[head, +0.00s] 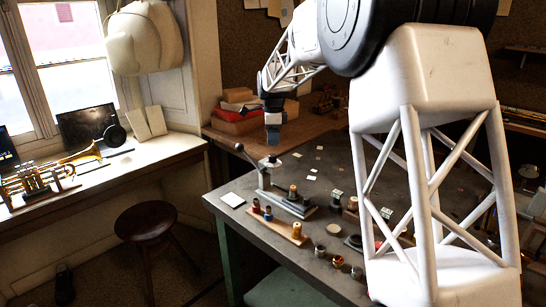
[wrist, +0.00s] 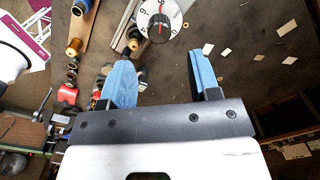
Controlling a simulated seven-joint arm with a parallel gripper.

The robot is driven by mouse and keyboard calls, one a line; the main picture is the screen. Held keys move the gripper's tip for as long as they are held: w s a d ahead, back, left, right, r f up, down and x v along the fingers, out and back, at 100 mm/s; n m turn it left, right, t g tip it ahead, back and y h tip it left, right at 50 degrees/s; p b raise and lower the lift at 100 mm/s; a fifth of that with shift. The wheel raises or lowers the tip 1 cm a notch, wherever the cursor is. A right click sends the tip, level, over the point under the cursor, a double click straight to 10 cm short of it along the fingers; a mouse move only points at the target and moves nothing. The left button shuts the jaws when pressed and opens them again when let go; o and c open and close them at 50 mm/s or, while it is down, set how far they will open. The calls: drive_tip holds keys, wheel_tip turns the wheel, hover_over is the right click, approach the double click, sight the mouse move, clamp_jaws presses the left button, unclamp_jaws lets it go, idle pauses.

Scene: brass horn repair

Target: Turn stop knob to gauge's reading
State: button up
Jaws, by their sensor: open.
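A round white dial with dark marks around its rim (wrist: 148,8) is at the top of the wrist view. At its centre is a dark grey knob (wrist: 160,29) with a red pointer line, pointing roughly up or down in the picture. My gripper (wrist: 163,62) has its two blue fingers apart with nothing between them. The dial lies beyond the fingertips, and the fingers do not touch the knob. In the head view my gripper (head: 272,138) hangs above the bench, over a lever stand (head: 264,178). I cannot make out a gauge or its reading.
The grey bench (head: 320,165) carries a wooden block with colored spools (head: 283,226), small jars (head: 337,261) and scattered pale cards (wrist: 226,51). A ball-ended lever (head: 239,147) rises near my gripper. A brass horn (head: 60,170) lies on the window bench. A stool (head: 146,220) stands between.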

sight(273, 155)
idle(0.3)
drive_tip(key=shift+f, duration=3.85)
drive_tip(key=c, duration=0.9)
